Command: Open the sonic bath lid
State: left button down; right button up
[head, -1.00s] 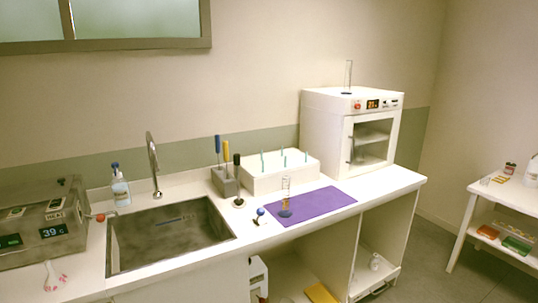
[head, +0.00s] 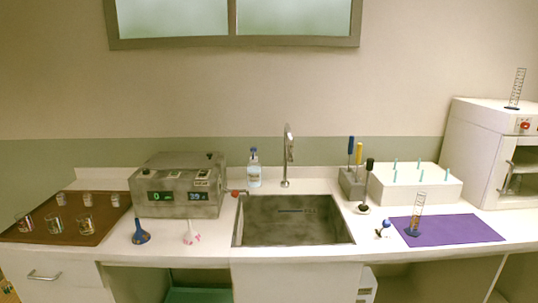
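The sonic bath (head: 178,185) is a grey metal box on the counter, left of the sink. Its front shows green and blue digits. Its lid (head: 182,161) lies flat on top and looks closed, with a small dark knob near the back right. A red-tipped tap or lever sticks out at its right side. Neither of my grippers is in the head view.
A brown tray (head: 100,207) with several small glasses is left of the bath. A blue flask (head: 140,233) and a pink-spotted white one (head: 191,233) stand in front of it. The sink (head: 292,222), soap bottle (head: 254,168), purple mat (head: 456,229) and white rack (head: 415,186) are to the right.

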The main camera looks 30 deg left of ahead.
aim_at(164, 160)
jog(key=u, duration=1.4)
